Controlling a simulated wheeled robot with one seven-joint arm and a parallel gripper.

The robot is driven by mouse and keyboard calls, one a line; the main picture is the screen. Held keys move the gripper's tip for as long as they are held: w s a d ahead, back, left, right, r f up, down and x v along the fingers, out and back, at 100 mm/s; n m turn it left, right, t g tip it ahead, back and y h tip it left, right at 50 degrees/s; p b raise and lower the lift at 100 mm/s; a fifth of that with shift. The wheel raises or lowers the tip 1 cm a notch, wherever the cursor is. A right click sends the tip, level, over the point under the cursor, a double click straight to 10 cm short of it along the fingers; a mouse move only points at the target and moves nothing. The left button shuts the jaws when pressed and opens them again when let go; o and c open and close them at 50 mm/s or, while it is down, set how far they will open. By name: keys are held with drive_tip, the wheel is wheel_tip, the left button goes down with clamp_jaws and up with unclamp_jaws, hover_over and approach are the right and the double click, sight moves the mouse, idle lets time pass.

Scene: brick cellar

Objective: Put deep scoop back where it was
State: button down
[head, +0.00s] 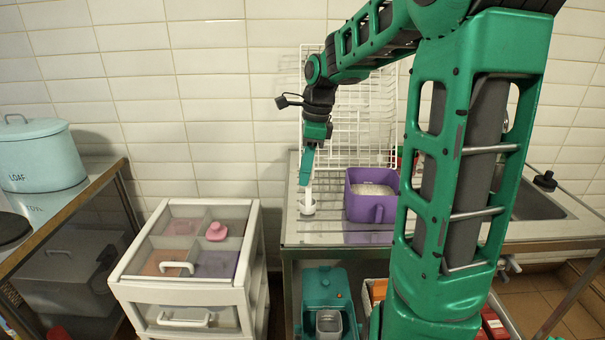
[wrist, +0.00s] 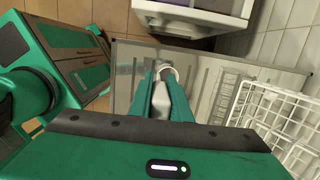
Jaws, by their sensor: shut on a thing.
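The deep scoop (head: 307,206) is white and hangs below my gripper (head: 306,176), over the left end of the metal counter (head: 330,239) in the head view. My gripper is shut on it. In the wrist view, the pale scoop (wrist: 161,101) shows between the green fingers of my gripper (wrist: 162,84), with a rounded white rim past the tips. Whether the scoop touches the counter, I cannot tell. A purple tub (head: 371,208) with white contents stands on the counter just right of the scoop.
A white wire rack (head: 345,135) leans against the tiled wall behind the scoop. A white drawer unit (head: 190,293) stands left of the counter, with a pink item (head: 216,231) at its top. A sink (head: 535,205) lies to the right. A teal machine (head: 324,290) sits below the counter.

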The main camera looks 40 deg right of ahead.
drive_tip(key=shift+f, duration=0.25)
drive_tip(key=c, duration=1.6)
unclamp_jaws()
drive_tip(key=shift+c, duration=0.2)
drive_tip(key=r, duration=0.4)
drive_tip(key=d+r, duration=0.1)
drive_tip(key=r, duration=0.3)
drive_tip(key=s+r, duration=0.1)
drive_tip(key=r, duration=0.3)
drive_tip(key=shift+d, duration=0.3)
